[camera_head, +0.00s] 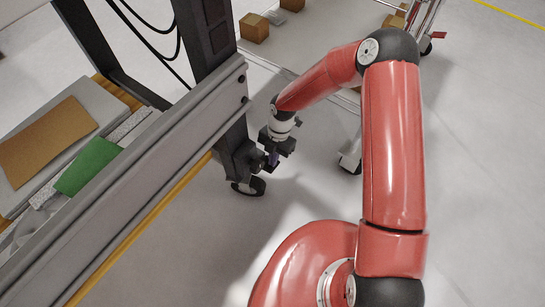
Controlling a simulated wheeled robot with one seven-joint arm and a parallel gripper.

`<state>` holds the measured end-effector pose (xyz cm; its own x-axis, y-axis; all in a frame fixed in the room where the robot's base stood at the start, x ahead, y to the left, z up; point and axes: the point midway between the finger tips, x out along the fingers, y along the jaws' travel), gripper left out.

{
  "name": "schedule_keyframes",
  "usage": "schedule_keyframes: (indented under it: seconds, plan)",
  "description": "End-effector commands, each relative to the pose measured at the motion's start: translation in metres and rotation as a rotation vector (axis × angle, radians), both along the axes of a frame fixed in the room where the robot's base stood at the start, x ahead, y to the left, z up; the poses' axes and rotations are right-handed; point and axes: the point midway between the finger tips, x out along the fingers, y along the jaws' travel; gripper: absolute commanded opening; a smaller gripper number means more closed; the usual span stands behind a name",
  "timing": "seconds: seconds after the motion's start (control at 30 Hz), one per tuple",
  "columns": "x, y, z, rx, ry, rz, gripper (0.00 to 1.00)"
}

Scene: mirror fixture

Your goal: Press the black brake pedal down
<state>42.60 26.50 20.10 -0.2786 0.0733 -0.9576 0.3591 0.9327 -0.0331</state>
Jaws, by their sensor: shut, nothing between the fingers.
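The caster (246,188) under the near corner of the frame has a dark wheel with a light hub and stands on the floor. The black brake pedal cannot be told apart from the dark caster parts around it, and my gripper may cover it. My gripper (270,165) points down just right of the caster's upper part, at the foot of the dark post. Its fingers are shut and empty, small and dark in this view. Whether they touch the caster or pedal I cannot tell.
A grey metal beam (165,165) with a yellow strip below it runs along the left. Behind it lie a brown sheet (47,140) and a green piece (87,166). A cart wheel (351,163) stands right of my gripper. Cardboard boxes (254,28) sit behind. Floor in front is clear.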

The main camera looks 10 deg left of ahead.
Motion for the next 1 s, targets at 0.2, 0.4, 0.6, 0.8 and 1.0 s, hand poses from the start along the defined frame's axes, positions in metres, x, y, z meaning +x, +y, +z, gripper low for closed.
schedule_keyframes:
  seconds: [0.2, 0.4, 0.6, 0.8, 1.0]
  plan:
    - [-0.001, -0.001, -0.002, 0.028, -0.01, -0.002, 0.0]
    - [-0.002, -0.004, -0.005, 0.073, -0.028, -0.001, 0.0]
    - [-0.004, -0.009, -0.011, 0.169, -0.066, -0.004, 0.0]
    - [-0.007, -0.015, -0.021, 0.313, -0.124, -0.005, 0.0]
    - [-0.008, -0.017, -0.029, 0.333, -0.136, 0.0, 0.0]
